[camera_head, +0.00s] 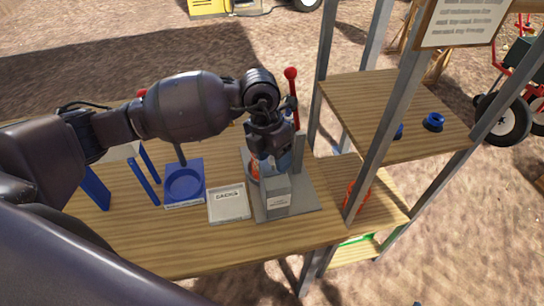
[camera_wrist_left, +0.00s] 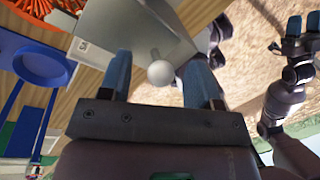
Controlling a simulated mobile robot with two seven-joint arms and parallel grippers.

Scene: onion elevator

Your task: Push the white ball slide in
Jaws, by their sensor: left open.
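The white ball (camera_wrist_left: 160,73) is a round knob on a short pale rod that comes out of a grey metal device (camera_wrist_left: 135,28). In the head view this device (camera_head: 277,200) stands on a grey plate on the wooden table; the ball is hidden there behind my gripper. My left gripper (camera_wrist_left: 159,84) is open, its two blue fingers on either side of the ball with a gap to each. In the head view my left gripper (camera_head: 274,158) points down at the device. My right gripper (camera_wrist_left: 304,27) shows at the right of the wrist view, its blue fingers apart, away from the device.
A white labelled tray (camera_head: 228,216) and a blue ring holder (camera_head: 184,201) lie left of the device. A red-knobbed lever (camera_head: 291,73) stands behind it. A metal-post shelf (camera_head: 385,95) with blue rings (camera_head: 433,122) stands close on the right. The front table edge is clear.

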